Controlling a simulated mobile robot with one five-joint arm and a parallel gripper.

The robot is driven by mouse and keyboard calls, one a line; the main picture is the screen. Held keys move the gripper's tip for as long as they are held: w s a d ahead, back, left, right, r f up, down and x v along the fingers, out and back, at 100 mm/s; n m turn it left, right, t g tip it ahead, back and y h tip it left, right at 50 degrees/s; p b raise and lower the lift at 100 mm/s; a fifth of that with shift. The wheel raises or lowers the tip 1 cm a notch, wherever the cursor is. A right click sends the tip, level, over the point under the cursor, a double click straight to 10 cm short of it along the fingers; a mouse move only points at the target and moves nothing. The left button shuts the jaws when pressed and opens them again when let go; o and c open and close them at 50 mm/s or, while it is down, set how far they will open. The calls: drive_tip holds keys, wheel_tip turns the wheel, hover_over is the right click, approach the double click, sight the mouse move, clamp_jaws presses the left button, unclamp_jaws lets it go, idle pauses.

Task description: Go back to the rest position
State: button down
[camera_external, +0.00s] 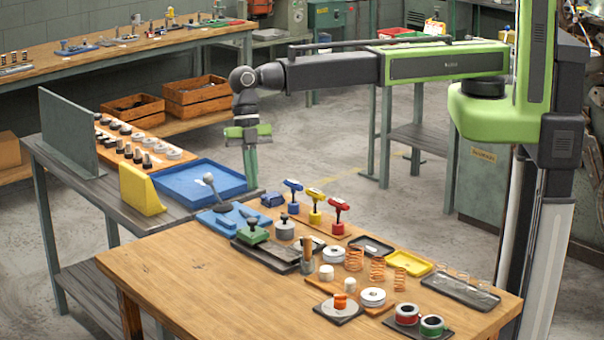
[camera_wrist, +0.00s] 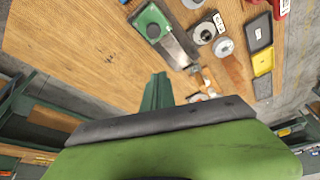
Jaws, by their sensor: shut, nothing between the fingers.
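My gripper (camera_external: 253,183) points straight down with its green fingers together and nothing between them. In the external view it appears over the right edge of the blue tray (camera_external: 188,182), above and behind the workbench (camera_external: 185,262). Its height above the tray is hard to judge. My arm reaches left from the green column. In the wrist view the closed fingers (camera_wrist: 158,90) show against the wooden bench top (camera_wrist: 75,40), touching no object that I can see.
Copper springs (camera_external: 377,268) and spools (camera_external: 432,326) stand to the right. A yellow block (camera_external: 140,192) and upright grey panel (camera_external: 68,133) are left. The bench's front left is clear.

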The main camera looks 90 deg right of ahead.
idle(0.3)
drive_tip(key=w+d+f+m+t+b, duration=0.1)
drive_tip(key=d+f+m+b, duration=0.15)
drive_tip(key=d, duration=0.95)
drive_tip(key=d+f+m+b, duration=0.2)
drive_tip(key=d+f, duration=0.1)
drive_tip(key=d, duration=0.9)
drive_tip(key=s+d+f+m+h+b, duration=0.1)
drive_tip(key=s+d+m+h, duration=0.1)
drive_tip(key=s+d+m, duration=0.5)
drive_tip(key=s+d+f+m+h+b, duration=0.1)
drive_tip(key=s+d+m, duration=0.6)
drive_tip(key=d+m, duration=0.3)
drive_tip(key=shift+d+f+h, duration=0.25)
drive_tip(key=shift+d+h, duration=0.15)
drive_tip(key=shift+d, duration=0.3)
drive_tip(key=c, duration=2.1)
unclamp_jaws()
drive_tip(key=shift+w, duration=0.1)
